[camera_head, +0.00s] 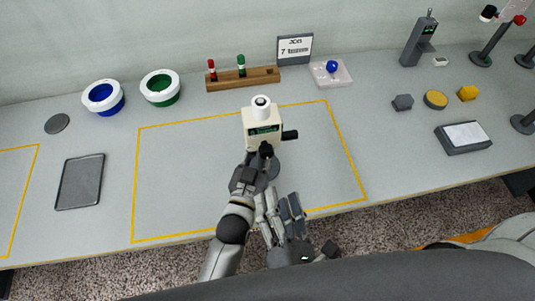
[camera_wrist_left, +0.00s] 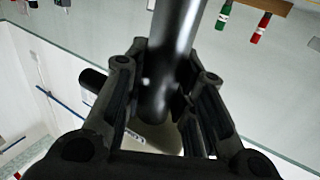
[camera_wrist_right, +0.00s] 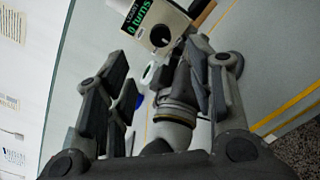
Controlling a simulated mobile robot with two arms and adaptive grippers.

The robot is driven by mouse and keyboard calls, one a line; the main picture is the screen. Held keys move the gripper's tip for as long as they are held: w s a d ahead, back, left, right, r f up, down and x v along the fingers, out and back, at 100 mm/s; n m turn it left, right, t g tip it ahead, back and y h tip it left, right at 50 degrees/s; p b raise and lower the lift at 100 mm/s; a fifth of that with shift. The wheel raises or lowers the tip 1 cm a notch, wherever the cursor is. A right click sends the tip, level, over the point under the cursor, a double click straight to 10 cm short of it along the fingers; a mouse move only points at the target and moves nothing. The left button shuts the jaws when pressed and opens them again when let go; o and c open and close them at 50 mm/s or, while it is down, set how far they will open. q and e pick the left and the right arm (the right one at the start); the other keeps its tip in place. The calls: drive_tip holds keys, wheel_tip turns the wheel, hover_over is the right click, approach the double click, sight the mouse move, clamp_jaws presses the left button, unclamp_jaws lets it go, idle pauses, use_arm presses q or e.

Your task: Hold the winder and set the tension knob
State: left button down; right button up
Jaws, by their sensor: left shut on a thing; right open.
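The winder (camera_head: 257,117) is a cream box with a white top cap and a green display. It stands upright inside the yellow outline. A black knob (camera_head: 290,134) sticks out on its right side. In the right wrist view its display (camera_wrist_right: 138,17) reads "0 turns" above a round dark front knob (camera_wrist_right: 160,36). My left gripper (camera_head: 261,160) is at the winder's front. In the left wrist view it is shut on a grey metal cylinder (camera_wrist_left: 172,50), with the cream body behind. My right gripper (camera_head: 282,205) is open and empty, nearer the table's front edge, apart from the winder.
A wooden rack (camera_head: 243,79) with red and green spindles stands behind. Blue (camera_head: 103,97) and green (camera_head: 160,87) bowls are at left, beside a dark tray (camera_head: 80,182). A grey box (camera_head: 463,137) and small parts are at right. The outlined area around the winder is otherwise clear.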

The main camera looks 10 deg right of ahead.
sight(268, 157)
drive_tip(key=w, duration=1.1)
drive_tip(key=shift+w, duration=0.2)
drive_tip(key=c, duration=1.1)
drive_tip(key=shift+o, duration=0.2)
drive_tip(key=shift+m, duration=2.4)
drive_tip(key=o, duration=1.1)
drive_tip(key=shift+c, duration=0.2)
drive_tip(key=shift+f, duration=0.1)
drive_tip(key=shift+f, duration=0.15)
